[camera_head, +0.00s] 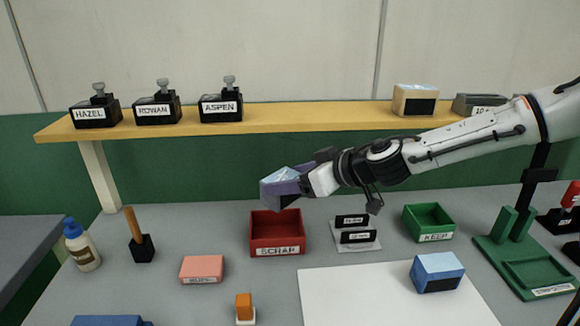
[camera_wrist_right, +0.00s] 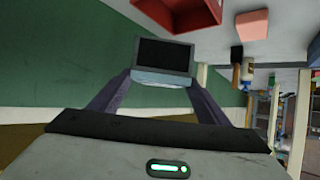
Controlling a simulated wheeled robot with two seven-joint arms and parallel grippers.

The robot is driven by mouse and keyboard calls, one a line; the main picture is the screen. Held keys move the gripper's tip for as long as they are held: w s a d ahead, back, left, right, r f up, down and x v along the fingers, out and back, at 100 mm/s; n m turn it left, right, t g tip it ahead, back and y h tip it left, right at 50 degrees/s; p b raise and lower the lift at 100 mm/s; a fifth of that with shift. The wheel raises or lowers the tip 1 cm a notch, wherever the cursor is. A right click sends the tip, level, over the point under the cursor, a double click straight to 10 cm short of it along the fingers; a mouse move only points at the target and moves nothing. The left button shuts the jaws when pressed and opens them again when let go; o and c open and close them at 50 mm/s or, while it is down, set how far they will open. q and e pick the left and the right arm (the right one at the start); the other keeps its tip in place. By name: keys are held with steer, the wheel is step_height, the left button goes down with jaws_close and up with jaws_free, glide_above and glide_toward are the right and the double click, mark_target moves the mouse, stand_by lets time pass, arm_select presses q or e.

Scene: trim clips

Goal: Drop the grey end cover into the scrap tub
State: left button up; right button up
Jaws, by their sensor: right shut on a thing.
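The grey end cover (camera_head: 284,174) is in my right gripper (camera_head: 292,184), held up above the red scrap tub (camera_head: 277,250), apart from it. In the right wrist view the cover (camera_wrist_right: 163,54) shows a black face in a grey rim, between the two fingers of the right gripper (camera_wrist_right: 161,80). The fingers are shut on its sides. The tub is open-topped with a white label, and part of it shows at the top of the wrist view (camera_wrist_right: 182,14). Its floor looks empty where I can see it. My left gripper is not in view.
A green keep tray (camera_head: 429,223), a small sign stand (camera_head: 355,235) and a pink block (camera_head: 202,269) are near the tub. A blue cover (camera_head: 437,272) sits on a white mat (camera_head: 345,300). A wooden shelf (camera_head: 300,117) runs behind the arm.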

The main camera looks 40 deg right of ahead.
mark_target(290, 205)
steer(key=shift+f+b, duration=1)
steer(key=shift+f, duration=0.65)
steer(key=o, duration=1.3)
steer(key=shift+s+r, duration=0.1)
steer(key=p+v, duration=0.2)
steer(key=v, duration=0.8)
